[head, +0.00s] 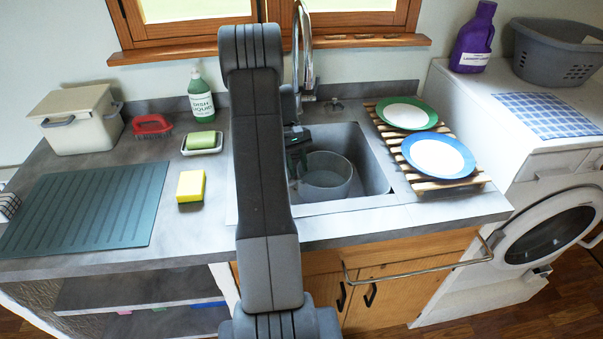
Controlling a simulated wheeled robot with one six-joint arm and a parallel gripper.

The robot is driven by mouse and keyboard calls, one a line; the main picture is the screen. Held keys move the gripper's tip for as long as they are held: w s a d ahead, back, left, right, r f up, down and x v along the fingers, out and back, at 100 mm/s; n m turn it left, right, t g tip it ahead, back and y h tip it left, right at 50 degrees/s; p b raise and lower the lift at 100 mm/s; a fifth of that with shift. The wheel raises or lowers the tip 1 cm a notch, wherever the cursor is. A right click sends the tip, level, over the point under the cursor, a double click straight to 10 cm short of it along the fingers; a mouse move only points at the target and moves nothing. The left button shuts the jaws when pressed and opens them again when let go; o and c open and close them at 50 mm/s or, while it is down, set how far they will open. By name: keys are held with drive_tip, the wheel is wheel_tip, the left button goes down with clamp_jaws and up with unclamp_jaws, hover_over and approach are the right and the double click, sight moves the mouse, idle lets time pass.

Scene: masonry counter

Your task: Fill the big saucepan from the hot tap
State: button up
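A grey, round saucepan (328,178) sits in the sink basin (372,170), toward its left side. Its left edge is close to my arm, and no handle of it can be made out. The chrome tap (308,62) rises behind the sink in a tall arch, partly behind my arm. A small metal fitting (335,104) stands to the right of its base; I cannot tell whether it is a tap control. No running water is visible. My gripper (293,160) is at the pan's left rim, mostly hidden by my arm. Whether it grips the pan cannot be told.
A wooden rack (474,181) with a green-rimmed plate (406,113) and a blue-rimmed plate (438,156) stands right of the sink. On the left are a yellow sponge (191,186), soap dish (202,150), dish liquid (202,98), red brush (151,125) and drying mat (85,208).

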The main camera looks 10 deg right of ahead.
drive_tip(key=shift+x, duration=1.55)
drive_tip(key=shift+o, duration=0.2)
drive_tip(key=shift+r, duration=0.1)
